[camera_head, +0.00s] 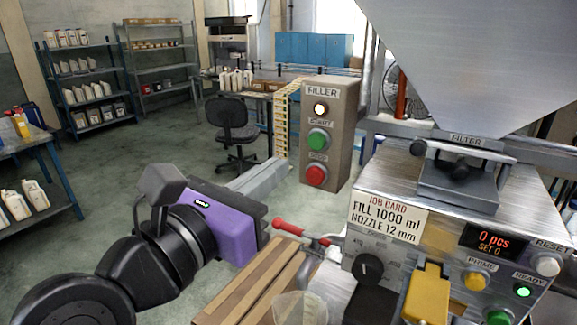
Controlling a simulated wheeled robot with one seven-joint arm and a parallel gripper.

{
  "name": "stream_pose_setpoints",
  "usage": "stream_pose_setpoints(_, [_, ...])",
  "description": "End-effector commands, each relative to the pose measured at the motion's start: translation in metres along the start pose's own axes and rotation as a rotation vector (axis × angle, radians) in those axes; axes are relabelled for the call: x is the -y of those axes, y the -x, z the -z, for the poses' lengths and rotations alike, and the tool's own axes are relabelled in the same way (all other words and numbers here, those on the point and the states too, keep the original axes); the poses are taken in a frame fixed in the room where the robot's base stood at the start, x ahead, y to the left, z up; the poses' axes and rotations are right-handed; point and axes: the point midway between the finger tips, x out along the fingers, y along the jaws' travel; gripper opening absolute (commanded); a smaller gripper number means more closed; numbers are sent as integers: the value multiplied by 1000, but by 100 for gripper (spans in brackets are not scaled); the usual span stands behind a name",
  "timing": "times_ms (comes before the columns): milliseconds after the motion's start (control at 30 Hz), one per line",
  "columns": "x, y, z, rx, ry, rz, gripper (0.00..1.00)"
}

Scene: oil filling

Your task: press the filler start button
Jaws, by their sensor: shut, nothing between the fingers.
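The grey-brown filler box (344,140) stands upright right of centre, under a "FILLER" label. It carries a lit lamp (320,108) at the top, a green start button (319,138) in the middle and a red stop button (317,175) below. My gripper (279,170) is shut and empty. In the picture its silver fingers end left of the box, level with the red button and lower than the green one. I cannot tell the depth gap to the box. All of the green button is in sight.
The filling machine, with a job card (388,217), display (494,243), yellow part (429,293) and large hopper (480,60), fills the right side. A red-handled valve (300,232) and wooden slats (258,281) lie below my gripper. A chair (232,130) and shelves stand behind.

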Motion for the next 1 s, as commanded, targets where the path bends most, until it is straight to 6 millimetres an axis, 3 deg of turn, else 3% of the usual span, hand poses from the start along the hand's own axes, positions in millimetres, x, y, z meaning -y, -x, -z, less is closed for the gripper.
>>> stream_pose_setpoints(100, [-1, 21, 2, 0, -1, -3, 0])
stream_pose_setpoints(300, [-1, 40, 0, 0, 0, -1, 0])
stream_pose_setpoints(1000, [-3, 44, -4, 15, 22, -9, 0])
